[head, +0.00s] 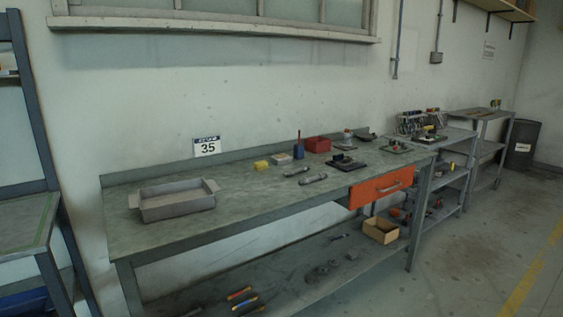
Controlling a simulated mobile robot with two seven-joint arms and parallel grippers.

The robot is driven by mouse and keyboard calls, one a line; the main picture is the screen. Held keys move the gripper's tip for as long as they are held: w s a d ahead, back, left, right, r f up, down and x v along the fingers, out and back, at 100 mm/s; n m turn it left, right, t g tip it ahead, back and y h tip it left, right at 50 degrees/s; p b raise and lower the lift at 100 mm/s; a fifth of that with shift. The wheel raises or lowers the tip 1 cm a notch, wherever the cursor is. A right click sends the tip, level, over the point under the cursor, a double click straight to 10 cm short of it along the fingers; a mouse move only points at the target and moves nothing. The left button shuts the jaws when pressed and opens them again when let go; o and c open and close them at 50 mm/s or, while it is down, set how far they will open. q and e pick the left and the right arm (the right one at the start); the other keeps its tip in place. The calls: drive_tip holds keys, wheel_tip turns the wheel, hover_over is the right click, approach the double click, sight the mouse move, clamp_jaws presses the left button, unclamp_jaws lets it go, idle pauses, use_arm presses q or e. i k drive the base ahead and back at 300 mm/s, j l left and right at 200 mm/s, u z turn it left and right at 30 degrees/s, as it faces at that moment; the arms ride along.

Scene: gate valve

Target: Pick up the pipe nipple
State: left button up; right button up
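Two small grey metal pieces lie near the front middle of the workbench (245,188) in the head view. The nearer piece (313,179) is short and rod-like, and the other piece (297,171) lies just behind it to the left. Either could be the pipe nipple; they are too small to tell which. Neither of my grippers is in view.
A grey tray (176,207) with handles sits at the left of the bench. Behind the metal pieces are a yellow block (261,165), a blue bottle (299,147) and a red box (318,144). Open floor lies right.

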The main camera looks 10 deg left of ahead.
sight(305, 181)
drive_tip(key=i+l+u, duration=0.15)
drive_tip(key=i+l, duration=0.95)
